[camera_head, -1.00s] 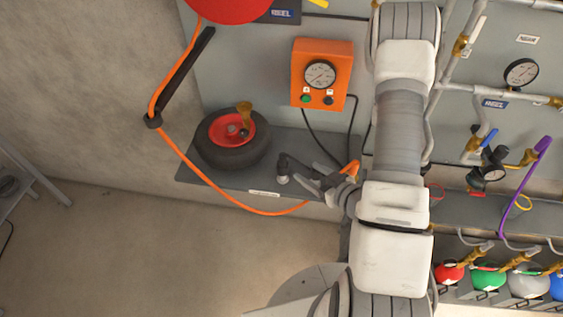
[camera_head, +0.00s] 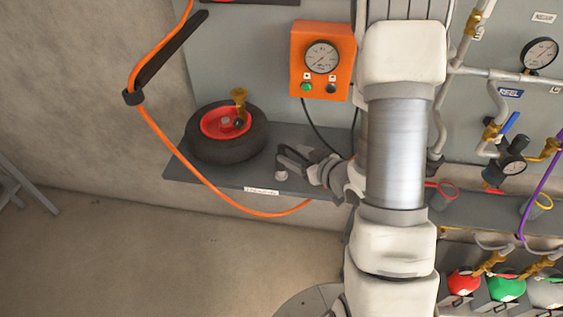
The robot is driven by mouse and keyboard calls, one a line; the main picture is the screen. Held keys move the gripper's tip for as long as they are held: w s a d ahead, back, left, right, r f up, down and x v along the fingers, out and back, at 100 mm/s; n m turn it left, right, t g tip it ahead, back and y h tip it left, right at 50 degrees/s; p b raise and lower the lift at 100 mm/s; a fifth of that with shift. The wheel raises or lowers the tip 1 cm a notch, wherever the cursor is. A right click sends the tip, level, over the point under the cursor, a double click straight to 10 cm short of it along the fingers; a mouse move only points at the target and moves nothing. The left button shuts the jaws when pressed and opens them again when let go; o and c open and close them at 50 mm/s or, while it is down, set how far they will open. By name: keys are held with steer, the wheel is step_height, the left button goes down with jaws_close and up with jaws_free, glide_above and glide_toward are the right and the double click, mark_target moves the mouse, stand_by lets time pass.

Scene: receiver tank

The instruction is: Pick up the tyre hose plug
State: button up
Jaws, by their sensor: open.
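The orange hose (camera_head: 178,160) hangs from a dark guide arm and loops in front of the shelf edge. Its lower end runs behind my gripper and arm, so a plug at that end is hidden. A brass fitting (camera_head: 239,98) stands on the tyre (camera_head: 228,148), which has a red hub and lies on the shelf. My gripper (camera_head: 284,163) is open, low over the shelf to the right of the tyre, with its fingers pointing left. I see nothing clearly held between the fingers.
The grey shelf (camera_head: 205,183) bears the tyre. An orange gauge box (camera_head: 322,60) is on the wall above my gripper. Pipes, a gauge (camera_head: 540,54) and coloured bottles (camera_head: 507,288) are at the right. The floor at the lower left is clear.

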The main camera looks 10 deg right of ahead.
mark_target(285, 151)
steer(key=shift+w+a+f+b, duration=0.25)
steer(key=shift+w+f+b, duration=0.2)
steer(key=shift+b, duration=1.25)
steer(key=shift+r+x, duration=0.2)
steer(key=shift+x, duration=1)
steer(key=x, duration=0.5)
steer(key=shift+a+f, duration=0.1)
steer(key=shift+a, duration=0.15)
jaws_close()
